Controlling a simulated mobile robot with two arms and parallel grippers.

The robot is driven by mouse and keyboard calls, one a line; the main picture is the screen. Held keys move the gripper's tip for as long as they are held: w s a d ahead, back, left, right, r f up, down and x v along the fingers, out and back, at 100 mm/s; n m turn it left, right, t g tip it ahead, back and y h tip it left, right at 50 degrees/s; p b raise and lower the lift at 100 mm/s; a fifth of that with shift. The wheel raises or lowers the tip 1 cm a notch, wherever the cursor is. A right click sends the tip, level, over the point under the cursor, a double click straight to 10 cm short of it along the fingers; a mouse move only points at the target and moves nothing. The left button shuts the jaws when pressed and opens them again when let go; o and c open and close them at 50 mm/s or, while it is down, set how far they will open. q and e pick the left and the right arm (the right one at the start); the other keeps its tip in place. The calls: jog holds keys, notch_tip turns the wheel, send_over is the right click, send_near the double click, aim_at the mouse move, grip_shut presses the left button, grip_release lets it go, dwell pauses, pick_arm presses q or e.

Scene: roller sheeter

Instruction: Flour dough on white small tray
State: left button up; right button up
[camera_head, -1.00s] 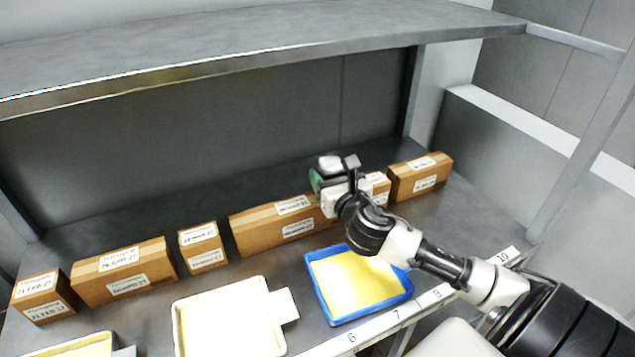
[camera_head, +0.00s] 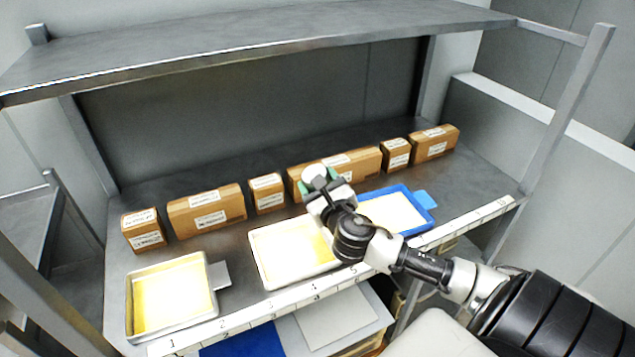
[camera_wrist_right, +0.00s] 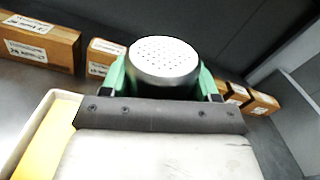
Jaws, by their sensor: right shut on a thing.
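My right gripper (camera_head: 320,180) is shut on a round shaker (camera_head: 314,172) with a pale, perforated top. Its green fingers grip the shaker's sides in the right wrist view (camera_wrist_right: 163,80), where the shaker top (camera_wrist_right: 164,58) faces the camera. It is held above the back right part of a white tray (camera_head: 256,262) in the middle, which holds pale yellow dough (camera_head: 295,252). Another off-white tray (camera_head: 129,305) at left holds yellow dough (camera_head: 172,295). I cannot tell which is the small tray. My left gripper is not in view.
A blue tray (camera_head: 421,228) with pale dough stands to the right, partly behind my arm. Several labelled cardboard boxes (camera_head: 207,213) line the back. An upper shelf (camera_head: 250,40) overhangs. A numbered strip (camera_head: 300,307) runs along the front edge.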

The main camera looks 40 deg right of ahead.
jog(key=shift+f+n+b, duration=0.4)
jog(key=shift+f+n, duration=0.45)
jog(key=shift+n, duration=0.35)
jog(key=shift+w+f+n+b, duration=0.1)
jog(key=shift+f+n+b, duration=0.25)
jog(key=shift+n, duration=0.45)
jog(key=n, duration=0.1)
jog(key=f+n+b, duration=0.1)
jog(key=n, duration=0.1)
jog(key=shift+a+t+y, duration=0.2)
jog(key=shift+t+y, duration=0.1)
jog(key=shift+a+r+n+p, duration=0.1)
jog(key=shift+a+n+p, duration=0.1)
jog(key=shift+n+p, duration=0.7)
pick_arm(q)
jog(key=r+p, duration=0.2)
jog(key=p, duration=0.1)
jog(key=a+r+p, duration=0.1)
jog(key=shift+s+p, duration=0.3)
pick_arm(e)
jog(key=f+n, duration=0.1)
jog(key=n, duration=0.1)
jog(key=a+f+n, duration=0.1)
jog(key=f+n, duration=0.1)
jog(key=n, duration=0.1)
jog(key=a+f+n, duration=0.1)
jog(key=n, duration=0.2)
jog(key=shift+w+f+y, duration=0.15)
jog(key=shift+w+y, duration=0.1)
jog(key=shift+y, duration=0.05)
